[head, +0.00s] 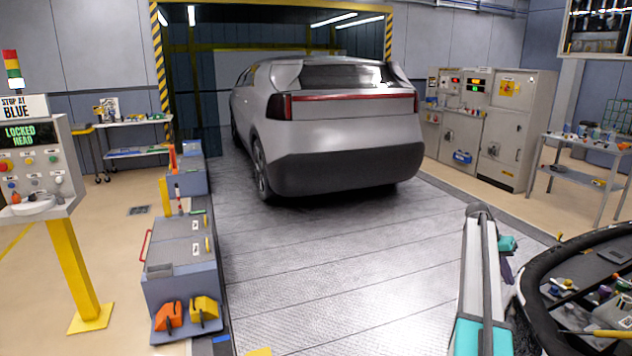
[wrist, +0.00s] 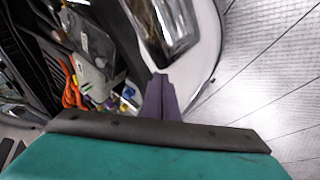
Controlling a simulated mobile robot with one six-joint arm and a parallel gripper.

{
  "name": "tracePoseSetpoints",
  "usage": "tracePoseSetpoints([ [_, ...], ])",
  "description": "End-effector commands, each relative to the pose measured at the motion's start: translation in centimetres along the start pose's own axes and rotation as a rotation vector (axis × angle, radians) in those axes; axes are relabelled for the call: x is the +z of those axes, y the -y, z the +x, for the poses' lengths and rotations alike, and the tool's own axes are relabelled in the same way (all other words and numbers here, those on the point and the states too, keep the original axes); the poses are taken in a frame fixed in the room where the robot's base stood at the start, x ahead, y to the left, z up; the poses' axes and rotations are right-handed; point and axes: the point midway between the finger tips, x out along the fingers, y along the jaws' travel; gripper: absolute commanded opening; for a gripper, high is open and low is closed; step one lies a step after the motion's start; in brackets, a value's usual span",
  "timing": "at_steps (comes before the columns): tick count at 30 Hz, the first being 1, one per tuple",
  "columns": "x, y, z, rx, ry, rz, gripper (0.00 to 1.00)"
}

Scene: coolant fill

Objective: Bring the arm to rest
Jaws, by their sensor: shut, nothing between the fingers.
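My arm rises at the lower right of the head view, with a pale link and teal parts. My gripper (head: 507,270) hangs beside the dark-rimmed open bay, small and partly hidden behind the arm. In the wrist view its purple fingers (wrist: 160,97) are together with nothing between them. Beyond them in that view are a white body panel (wrist: 207,45), a clear headlamp-like part (wrist: 165,25) and the crowded bay with orange cables (wrist: 72,88). I cannot tell the exact gap between fingers and panel.
The open bay's black rim (head: 537,285) curves close to my arm at the right. A silver car (head: 345,130) stands ahead on the metal floor (head: 340,260). A control console (head: 38,170) and grey cabinets (head: 185,265) stand left. The floor between is clear.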

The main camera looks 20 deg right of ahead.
Motion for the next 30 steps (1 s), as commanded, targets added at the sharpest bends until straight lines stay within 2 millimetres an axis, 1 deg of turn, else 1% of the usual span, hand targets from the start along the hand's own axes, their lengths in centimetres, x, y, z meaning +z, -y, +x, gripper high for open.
tracePoseSetpoints([
  [1, 1.3, 2.4, 0.4, 0.001, 0.005, -0.031, 0.0],
  [2, 2.1, 3.6, 0.6, 0.002, 0.007, -0.048, 0.0],
  [3, 3.4, 5.2, 1.0, 0.004, 0.011, -0.071, 0.0],
  [5, 5.3, 7.5, 1.6, 0.006, 0.017, -0.105, 0.0],
  [6, 6.6, 8.9, 1.9, 0.008, 0.022, -0.127, 0.0],
  [8, 8.8, 11.0, 2.6, 0.009, 0.029, -0.16, 0.0],
  [9, 10.2, 12.3, 3.0, 0.009, 0.034, -0.182, 0.0],
  [11, 12.5, 14.2, 3.6, 0.009, 0.043, -0.214, 0.0],
  [12, 14.1, 15.4, 4.1, 0.009, 0.049, -0.237, 0.0],
  [14, 16.5, 17.1, 4.7, 0.008, 0.057, -0.269, 0.0],
  [15, 18.1, 18.1, 5.2, 0.008, 0.062, -0.29, 0.0],
  [17, 20.7, 19.6, 5.9, 0.007, 0.071, -0.324, 0.0],
  [18, 22.4, 20.5, 6.3, 0.005, 0.077, -0.345, 0.0],
  [20, 25.1, 21.8, 7.0, 0.003, 0.086, -0.38, 0.0],
  [21, 26.9, 22.5, 7.5, 0.003, 0.093, -0.403, 0.0],
  [23, 29.6, 23.6, 8.2, 0.001, 0.102, -0.438, 0.0],
  [24, 31.5, 24.3, 8.6, -0.002, 0.108, -0.464, 0.0],
  [29, 38.9, 26.2, 10.6, -0.009, 0.134, -0.56, 0.0],
  [30, 40.8, 26.4, 11.1, -0.01, 0.142, -0.584, 0.0],
])
